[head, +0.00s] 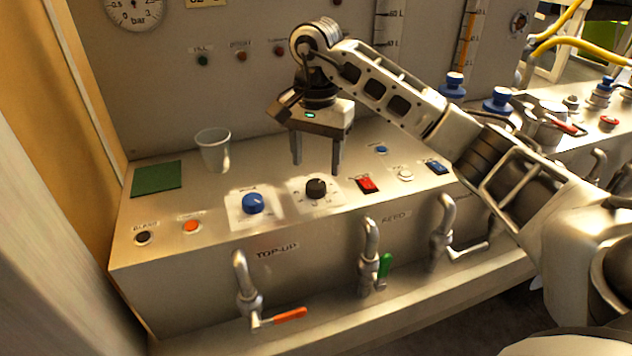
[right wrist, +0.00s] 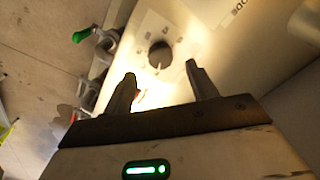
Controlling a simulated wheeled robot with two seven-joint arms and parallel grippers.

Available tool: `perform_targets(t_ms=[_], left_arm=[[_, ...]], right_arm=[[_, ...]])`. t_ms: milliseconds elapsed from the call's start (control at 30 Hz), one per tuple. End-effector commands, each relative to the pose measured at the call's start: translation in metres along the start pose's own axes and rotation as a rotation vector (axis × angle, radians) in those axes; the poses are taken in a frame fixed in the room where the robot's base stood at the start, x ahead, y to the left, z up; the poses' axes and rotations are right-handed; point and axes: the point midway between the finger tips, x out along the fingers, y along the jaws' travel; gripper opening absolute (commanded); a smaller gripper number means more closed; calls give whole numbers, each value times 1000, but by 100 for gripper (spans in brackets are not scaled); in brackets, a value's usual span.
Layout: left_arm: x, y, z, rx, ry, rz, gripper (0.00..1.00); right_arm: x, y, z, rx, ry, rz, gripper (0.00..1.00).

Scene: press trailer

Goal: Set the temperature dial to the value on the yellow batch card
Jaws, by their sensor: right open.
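A dark round knob (head: 316,188) on a pale plate with printed marks sits on the console top; it also shows in the right wrist view (right wrist: 160,55). A blue knob (head: 253,203) on a similar plate is to its left. Which one is the temperature dial I cannot read. My right gripper (head: 316,168) is open and empty, pointing down just above and behind the dark knob. In the right wrist view its fingers (right wrist: 160,80) stand apart with the knob beyond them. A small yellow card (head: 207,3) is cut off at the top edge; its value is not readable. My left gripper is not in view.
A clear plastic cup (head: 213,149) and a green pad (head: 157,179) are on the console's left. A red switch (head: 367,184) is right of the dark knob. Pipes with an orange handle (head: 290,315) and a green handle (head: 384,265) stick out in front.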

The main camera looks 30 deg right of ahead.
Motion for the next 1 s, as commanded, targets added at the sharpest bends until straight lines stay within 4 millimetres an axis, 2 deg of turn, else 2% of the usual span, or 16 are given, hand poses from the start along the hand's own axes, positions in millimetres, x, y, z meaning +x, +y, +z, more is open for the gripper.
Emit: perform_targets(t_ms=[100,300,667,700,833,867,1000], left_arm=[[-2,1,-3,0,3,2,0],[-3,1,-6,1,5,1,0],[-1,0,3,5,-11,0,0],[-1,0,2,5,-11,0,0],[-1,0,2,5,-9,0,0],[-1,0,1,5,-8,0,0],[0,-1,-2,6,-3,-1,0]], right_arm=[[23,0,1,-2,-3,3,58],[44,0,0,-1,-1,0,58],[49,0,0,-1,0,-1,58],[49,0,0,-1,0,-1,52],[49,0,0,-1,0,-1,16],[49,0,0,-1,0,-1,13],[49,0,0,0,0,-1,13]])
